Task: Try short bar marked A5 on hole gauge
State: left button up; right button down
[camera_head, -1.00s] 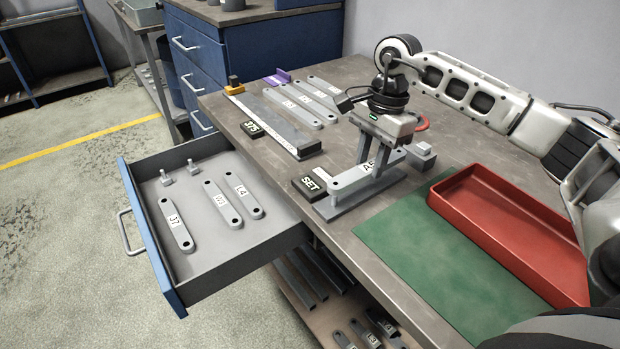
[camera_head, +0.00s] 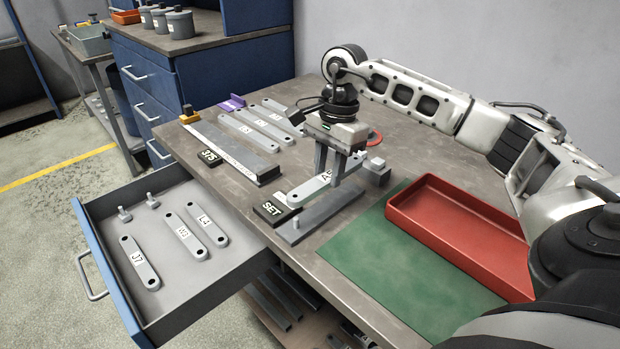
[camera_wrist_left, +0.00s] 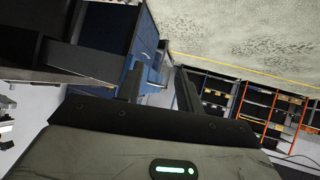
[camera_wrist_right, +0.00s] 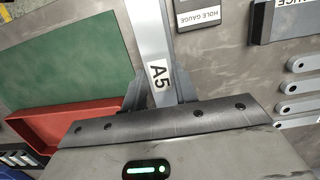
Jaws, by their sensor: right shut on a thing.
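My right gripper (camera_head: 329,176) is shut on the short bar marked A5 (camera_head: 308,190), a pale grey bar with a white label. In the right wrist view the A5 bar (camera_wrist_right: 149,30) runs away from between the fingers. In the head view the bar is over the hole gauge, a grey base plate (camera_head: 331,212) with a short pin (camera_head: 296,223) near its front end. A gap shows between the bar's near end and that pin. The gripper hides part of the gauge. My left gripper (camera_wrist_left: 158,88) is open and empty, seen only in the left wrist view.
A black SET block (camera_head: 272,210) stands beside the gauge. A red tray (camera_head: 460,226) and green mat (camera_head: 385,250) lie to the right. A long grey block (camera_head: 228,148) and several bars (camera_head: 262,124) lie farther back. An open drawer (camera_head: 150,212) holds bars and pins.

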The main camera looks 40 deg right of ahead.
aim_at(329, 175)
jog(key=shift+f+b, duration=0.35)
jog(key=shift+f, duration=0.3)
jog(key=shift+f+b, duration=0.35)
jog(key=shift+b, duration=0.1)
jog(key=shift+f, duration=0.3)
pick_arm(q)
notch_tip(329, 175, down, 2)
jog(key=shift+w+f+b, duration=0.1)
jog(key=shift+b, duration=0.3)
pick_arm(e)
jog(key=shift+f, duration=0.25)
pick_arm(q)
jog(key=shift+f, duration=0.45)
pick_arm(e)
jog(key=shift+f, duration=0.4)
pick_arm(q)
jog(key=shift+r+b, duration=0.1)
jog(key=shift+b, duration=0.2)
pick_arm(e)
jog(key=shift+s+f, duration=0.1)
jog(key=shift+f, duration=0.05)
